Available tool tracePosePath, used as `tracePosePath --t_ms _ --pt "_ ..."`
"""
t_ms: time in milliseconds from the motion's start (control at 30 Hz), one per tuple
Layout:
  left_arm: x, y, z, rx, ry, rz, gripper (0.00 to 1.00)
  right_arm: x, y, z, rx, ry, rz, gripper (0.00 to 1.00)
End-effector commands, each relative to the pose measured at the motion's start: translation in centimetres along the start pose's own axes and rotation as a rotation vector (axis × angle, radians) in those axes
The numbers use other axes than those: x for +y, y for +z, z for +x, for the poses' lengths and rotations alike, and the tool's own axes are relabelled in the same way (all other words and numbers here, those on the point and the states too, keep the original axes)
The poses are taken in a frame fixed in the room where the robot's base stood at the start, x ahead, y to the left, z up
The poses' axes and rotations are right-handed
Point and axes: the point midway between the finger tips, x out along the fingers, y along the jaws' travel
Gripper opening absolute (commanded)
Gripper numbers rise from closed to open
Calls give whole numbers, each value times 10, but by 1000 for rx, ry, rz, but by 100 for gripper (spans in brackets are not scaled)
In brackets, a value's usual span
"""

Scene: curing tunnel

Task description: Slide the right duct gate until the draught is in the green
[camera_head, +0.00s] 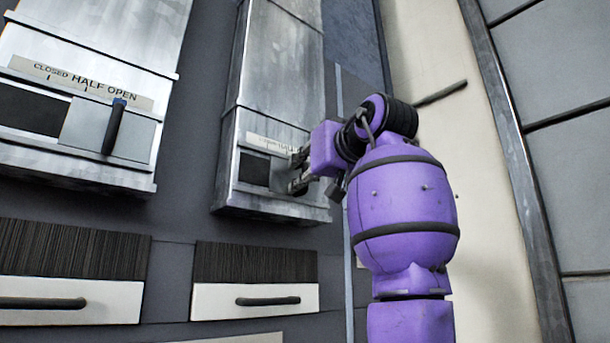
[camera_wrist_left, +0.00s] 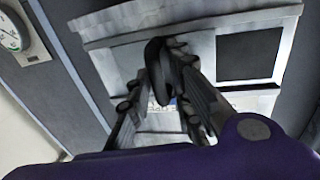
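The right duct (camera_head: 275,90) is a grey metal box with a dark opening (camera_head: 254,170) and a scale label (camera_head: 265,143) low on its front. My left gripper (camera_head: 298,172) is at the right part of this front and covers part of the label and the gate. In the left wrist view, the gate's black handle (camera_wrist_left: 157,72) stands between the spread fingers of my left gripper (camera_wrist_left: 155,80). The right finger is close to it; I cannot tell if it touches. The dark opening also shows there (camera_wrist_left: 250,53). A round gauge (camera_wrist_left: 10,35) is partly cut off; its reading is unclear.
The left duct (camera_head: 90,100) has its own black handle (camera_head: 114,126) near the "HALF OPEN" mark. Two drawers with dark handles (camera_head: 40,303) (camera_head: 268,300) are below. A dark bar (camera_head: 441,93) sticks out from the pale wall at right.

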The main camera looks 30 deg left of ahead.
Motion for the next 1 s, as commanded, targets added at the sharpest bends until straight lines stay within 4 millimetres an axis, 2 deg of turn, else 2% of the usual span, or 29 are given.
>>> tracePosePath --t_ms 167,267,500,700,833,1000 --pt "1 0 -4 0 1 1 19 -1 -3 1 6 0 4 40" --pt "1 0 -17 1 1 1 19 -1 -3 1 5 0 3 40" --pt "1 -1 -68 3 2 -1 19 0 -3 1 4 0 1 40" --pt "0 0 -103 2 1 0 19 0 -2 1 4 0 1 40" --pt "0 0 -116 1 1 0 19 0 -2 1 4 0 1 40" --pt "0 0 -121 0 0 0 19 0 -2 1 4 0 1 40"
